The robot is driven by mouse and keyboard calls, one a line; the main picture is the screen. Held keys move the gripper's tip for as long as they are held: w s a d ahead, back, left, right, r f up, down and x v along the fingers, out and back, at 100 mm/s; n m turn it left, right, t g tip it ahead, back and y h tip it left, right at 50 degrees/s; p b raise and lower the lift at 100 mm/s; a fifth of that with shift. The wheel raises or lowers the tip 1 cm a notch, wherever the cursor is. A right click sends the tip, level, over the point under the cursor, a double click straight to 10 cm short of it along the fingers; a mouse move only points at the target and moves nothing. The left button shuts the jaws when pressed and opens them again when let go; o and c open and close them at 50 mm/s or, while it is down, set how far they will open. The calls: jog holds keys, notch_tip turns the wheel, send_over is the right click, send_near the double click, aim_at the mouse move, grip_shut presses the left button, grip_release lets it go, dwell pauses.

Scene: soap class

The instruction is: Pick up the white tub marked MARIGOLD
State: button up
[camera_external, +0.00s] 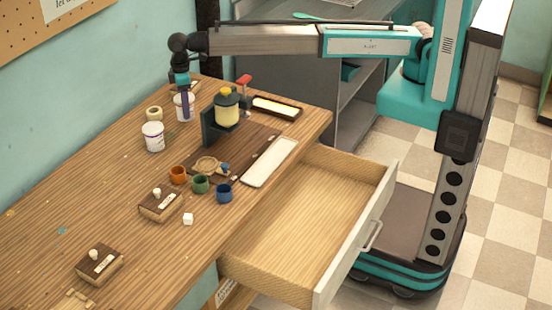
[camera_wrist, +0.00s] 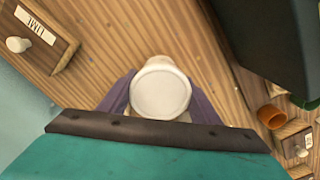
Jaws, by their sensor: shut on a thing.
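Two white tubs stand out at the far left part of the wooden table in the external view. My gripper (camera_external: 184,92) reaches down from above and is shut on the farther white tub (camera_external: 185,113). In the wrist view my gripper (camera_wrist: 160,100) has its purple fingers on either side of this tub's round white lid (camera_wrist: 160,92). The other white tub (camera_external: 153,137) stands nearer and to the left, apart from the gripper. The print on both tubs is too small to read, and the fingers partly cover the held one. I cannot tell whether it is clear of the table.
A dark stand with a yellow dispenser (camera_external: 227,110) is close on the right. A tape roll (camera_external: 154,113) lies left of the held tub. Orange (camera_external: 178,173), green (camera_external: 200,184) and blue (camera_external: 224,193) cups stand nearer. The drawer (camera_external: 300,225) is open.

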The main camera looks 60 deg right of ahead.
jog(key=shift+r+b, duration=0.8)
jog(key=shift+r, duration=2.45)
